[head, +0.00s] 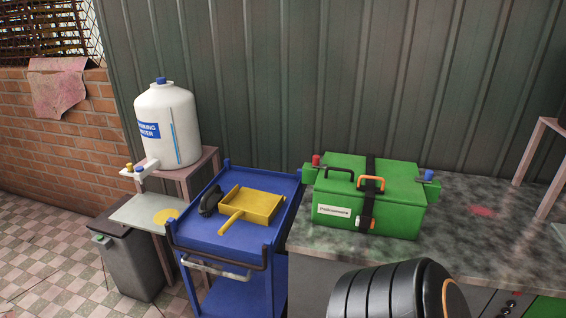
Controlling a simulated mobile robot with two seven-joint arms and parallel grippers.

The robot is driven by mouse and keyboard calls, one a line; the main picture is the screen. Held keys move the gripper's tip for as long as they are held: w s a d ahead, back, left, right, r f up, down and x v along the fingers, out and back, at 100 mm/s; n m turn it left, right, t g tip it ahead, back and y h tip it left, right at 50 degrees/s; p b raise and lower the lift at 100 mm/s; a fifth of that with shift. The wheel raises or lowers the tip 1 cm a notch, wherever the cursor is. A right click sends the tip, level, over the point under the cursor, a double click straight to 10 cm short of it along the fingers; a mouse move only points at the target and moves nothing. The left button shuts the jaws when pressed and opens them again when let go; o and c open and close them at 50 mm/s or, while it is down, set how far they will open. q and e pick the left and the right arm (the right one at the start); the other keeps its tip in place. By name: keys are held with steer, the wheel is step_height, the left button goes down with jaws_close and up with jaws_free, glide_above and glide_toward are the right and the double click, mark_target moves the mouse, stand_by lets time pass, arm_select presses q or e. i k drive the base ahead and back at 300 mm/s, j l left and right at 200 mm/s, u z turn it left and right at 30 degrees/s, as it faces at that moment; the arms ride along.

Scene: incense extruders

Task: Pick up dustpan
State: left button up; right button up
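The yellow dustpan (262,206) lies on the top tray of a blue cart (231,247), left of the middle of the head view. Its open pan is toward the back and right, and its short handle (231,221) points toward the front left. A dark object (209,201), perhaps a brush, lies on the tray just left of the pan. Neither of my grippers shows in the head view, and nothing holds the dustpan.
A green case (388,196) stands on the dark stone counter (475,240) right of the cart. A white water jug (167,125) on a stand (203,163) and a grey bin (132,262) are to the left. The cart has a raised rim and front handle (216,269).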

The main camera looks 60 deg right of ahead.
mark_target(260, 208)
steer(key=z, duration=1.8)
steer(key=i+j+z, duration=0.2)
steer(key=i+j, duration=0.15)
steer(key=j, duration=0.3)
steer(key=i+j, duration=0.15)
steer(key=j, duration=0.2)
steer(key=i+j+z, duration=0.15)
steer(key=j, duration=0.15)
steer(key=i+j+z, duration=0.1)
steer(key=j, duration=0.3)
steer(key=i, duration=0.05)
